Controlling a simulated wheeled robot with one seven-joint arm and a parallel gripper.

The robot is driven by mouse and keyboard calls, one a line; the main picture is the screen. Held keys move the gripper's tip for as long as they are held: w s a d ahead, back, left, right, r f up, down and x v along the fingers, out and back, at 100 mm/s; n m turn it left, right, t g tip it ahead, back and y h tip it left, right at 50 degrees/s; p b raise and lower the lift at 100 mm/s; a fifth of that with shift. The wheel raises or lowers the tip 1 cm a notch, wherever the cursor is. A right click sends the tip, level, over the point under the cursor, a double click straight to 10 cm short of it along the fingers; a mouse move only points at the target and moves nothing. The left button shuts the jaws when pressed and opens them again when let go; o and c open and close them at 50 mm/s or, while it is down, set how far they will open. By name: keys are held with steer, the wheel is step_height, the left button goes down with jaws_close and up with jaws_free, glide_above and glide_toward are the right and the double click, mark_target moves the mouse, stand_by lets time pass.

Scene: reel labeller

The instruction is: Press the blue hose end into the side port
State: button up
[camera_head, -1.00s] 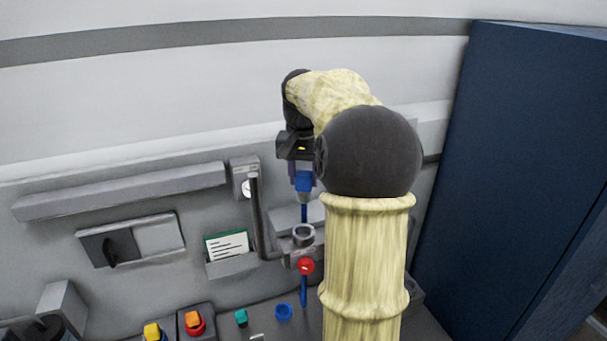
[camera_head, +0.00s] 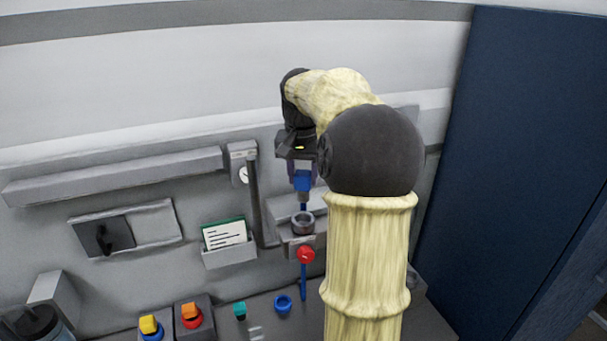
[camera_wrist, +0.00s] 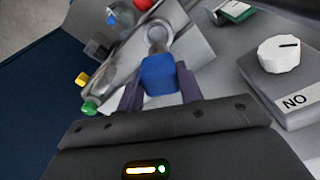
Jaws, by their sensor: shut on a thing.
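My gripper (camera_head: 303,174) is shut on a blue block-shaped hose end (camera_head: 303,183), which hangs upright between the two purple fingers. It also shows in the wrist view (camera_wrist: 158,74). A thin blue hose runs down from it towards a grey ring-shaped fitting (camera_head: 302,222) on a wall bracket. The hose end is above this ring, apart from it. The ring also shows just beyond the hose end in the wrist view (camera_wrist: 159,33). A red knob (camera_head: 306,254) sits below the ring, with a blue length (camera_head: 303,284) under it. I cannot tell which opening is the side port.
Left of the ring are a dark vertical pipe (camera_head: 259,205) and a card holder (camera_head: 229,256). Yellow (camera_head: 149,325) and orange (camera_head: 190,311) buttons, a teal piece (camera_head: 240,310) and a blue ring (camera_head: 283,303) are on the bench. A dark blue cabinet (camera_head: 510,150) stands right.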

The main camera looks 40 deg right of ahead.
mark_target(303, 201)
steer(key=shift+w+f+b, duration=0.1)
steer(key=shift+f+b, duration=1.5)
steer(key=shift+f, duration=0.8)
steer(key=shift+s+f+b, duration=0.2)
steer(key=shift+f+b, duration=0.1)
steer(key=shift+f, duration=0.05)
steer(key=shift+w+f+b, duration=0.1)
steer(key=shift+f+b, duration=0.65)
steer(key=shift+f, duration=0.4)
steer(key=shift+f+p, duration=0.4)
steer(key=shift+f, duration=0.1)
stand_by(1.3)
steer(key=o, duration=1.1)
steer(key=shift+r, duration=0.2)
step_height(303, 201, up, 17)
steer(key=s+a, duration=0.1)
steer(key=shift+s+a, duration=0.2)
steer(key=shift+s, duration=0.05)
